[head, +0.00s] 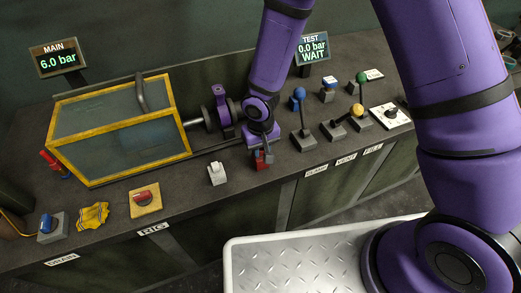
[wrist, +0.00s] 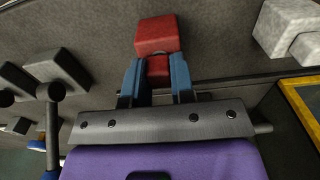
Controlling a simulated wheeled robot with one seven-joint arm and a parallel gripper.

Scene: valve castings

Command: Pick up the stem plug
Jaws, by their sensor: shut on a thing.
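The red stem plug (wrist: 156,35) has a blocky, wider head and a narrower part below it. My gripper (wrist: 157,65) is shut on that narrower part, with one blue finger on each side. In the head view the red plug (head: 258,161) is small, near the bench's front edge, with my gripper (head: 265,153) at it. My fingers partly hide it there. I cannot tell whether it touches the bench top or is just above it.
A white stepped block (head: 217,174) stands left of the plug. The yellow-framed glass box (head: 120,130) is farther left. Levers with blue (head: 299,93), green and yellow knobs stand to the right.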

